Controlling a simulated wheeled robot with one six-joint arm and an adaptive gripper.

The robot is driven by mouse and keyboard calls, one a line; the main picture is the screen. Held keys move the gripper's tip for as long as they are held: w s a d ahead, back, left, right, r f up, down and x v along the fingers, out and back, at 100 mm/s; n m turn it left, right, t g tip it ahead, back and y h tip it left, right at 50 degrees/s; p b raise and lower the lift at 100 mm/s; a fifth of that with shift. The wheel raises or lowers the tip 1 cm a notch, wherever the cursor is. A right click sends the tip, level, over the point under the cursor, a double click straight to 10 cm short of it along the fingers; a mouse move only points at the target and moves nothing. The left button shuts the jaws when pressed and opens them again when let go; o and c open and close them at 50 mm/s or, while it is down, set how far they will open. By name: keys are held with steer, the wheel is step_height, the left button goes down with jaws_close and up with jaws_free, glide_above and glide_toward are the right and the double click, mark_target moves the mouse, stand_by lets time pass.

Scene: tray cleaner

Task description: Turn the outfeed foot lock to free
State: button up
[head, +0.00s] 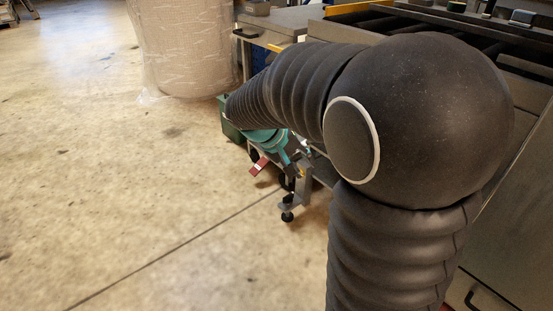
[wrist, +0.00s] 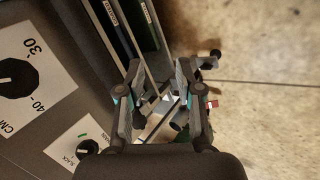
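A small red tab (head: 259,165) sticks out left of a grey bracket leg with a black foot (head: 287,216), low by the machine's end. It may be the foot lock's lever; its setting is too small to read. In the wrist view the red tab (wrist: 211,103) shows just right of my right finger, and the black foot (wrist: 215,54) lies beyond it. My gripper (wrist: 158,85) is open, with two fingers well apart and nothing held. Metal parts show behind the gap; I cannot tell whether the fingers touch them. In the head view my arm hides much of this area.
A panel with a large black dial (wrist: 16,78) and a smaller dial (wrist: 87,148) lies left in the wrist view. A wrapped roll (head: 185,45) stands behind. A green box (head: 229,120) sits beside the machine. Concrete floor (head: 110,170) is clear to the left.

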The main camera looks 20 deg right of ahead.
steer(key=w+d+f+n+h+b, duration=0.1)
steer(key=w+f+h+b, duration=0.15)
steer(key=w+f, duration=0.55)
steer(key=w+d+f+h+b, duration=0.15)
steer(key=w+f+h, duration=0.25)
steer(key=w+f, duration=0.45)
steer(key=w+a+f+n+t+h+b, duration=0.1)
steer(key=w+f+n+t+h, duration=0.15)
steer(key=w+f, duration=0.45)
steer(key=w+a+f+n+t+h, duration=0.1)
steer(key=w+f+t, duration=0.2)
steer(key=f, duration=0.8)
steer(key=b+x, duration=0.1)
steer(key=x, duration=1.1)
steer(key=shift+w+d+f, duration=0.25)
steer(key=shift+w+d, duration=0.05)
steer(key=shift+w, duration=0.05)
jaws_close()
